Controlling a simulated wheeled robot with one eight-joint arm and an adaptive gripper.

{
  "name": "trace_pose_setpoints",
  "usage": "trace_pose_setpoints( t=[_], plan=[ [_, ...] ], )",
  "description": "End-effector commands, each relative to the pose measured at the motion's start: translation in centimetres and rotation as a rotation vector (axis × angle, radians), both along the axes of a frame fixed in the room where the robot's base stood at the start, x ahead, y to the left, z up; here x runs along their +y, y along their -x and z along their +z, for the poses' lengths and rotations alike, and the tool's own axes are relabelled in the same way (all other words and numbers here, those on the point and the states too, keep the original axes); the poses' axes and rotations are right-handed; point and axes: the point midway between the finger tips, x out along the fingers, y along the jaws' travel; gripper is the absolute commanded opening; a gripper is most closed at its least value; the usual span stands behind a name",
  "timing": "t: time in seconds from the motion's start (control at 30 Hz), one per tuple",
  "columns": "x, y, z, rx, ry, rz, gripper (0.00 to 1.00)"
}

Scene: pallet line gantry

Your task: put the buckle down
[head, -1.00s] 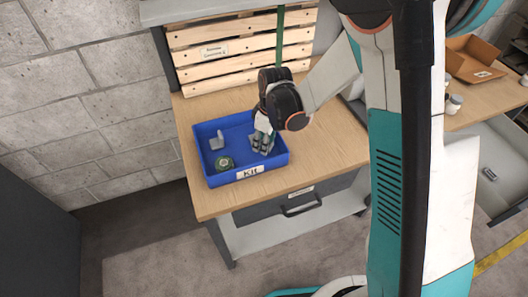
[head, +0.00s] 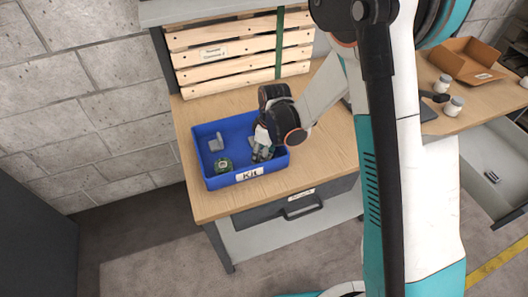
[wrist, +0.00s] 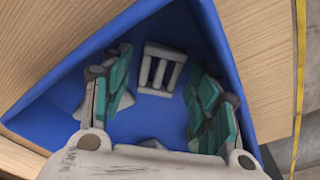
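The buckle (wrist: 161,70), a grey slotted frame, lies on the floor of the blue kit tray (wrist: 62,90), near a corner in the wrist view. My gripper (wrist: 160,85) is open, its teal-padded fingers well apart on either side, with a gap between each finger and the buckle. In the head view my gripper (head: 262,154) points down into the right part of the blue tray (head: 222,184). A grey piece beside the fingers there looks like the buckle (head: 253,143), partly hidden by the gripper.
A grey angled bracket (head: 216,142) and a green round item (head: 223,165) lie in the tray's left half. Slatted wooden boards (head: 236,52) stand behind. A brown open box (head: 466,58) and white jars (head: 453,106) are at right. Bare tabletop (head: 335,150) lies right of the tray.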

Motion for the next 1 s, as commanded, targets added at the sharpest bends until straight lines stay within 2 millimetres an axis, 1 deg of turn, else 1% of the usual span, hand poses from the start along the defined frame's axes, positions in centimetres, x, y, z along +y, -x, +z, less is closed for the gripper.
trace_pose_setpoints(
  t=[0.27, 0.37, 0.47, 0.8, 0.9, 1.0],
  plan=[
    [0.0, 0.0, 0.1, 0.000, 0.000, 0.000, 0.56],
    [0.0, 0.0, 0.6, 0.000, 0.000, 0.000, 0.56],
    [-0.2, 0.1, 2.0, 0.000, 0.000, 0.000, 0.56],
    [-0.9, 0.5, 8.9, 0.000, 0.000, -0.001, 0.56],
    [-1.1, 0.6, 10.4, 0.000, 0.000, 0.000, 0.56],
    [-1.2, 0.6, 11.5, 0.000, 0.000, 0.000, 0.56]
  ],
)
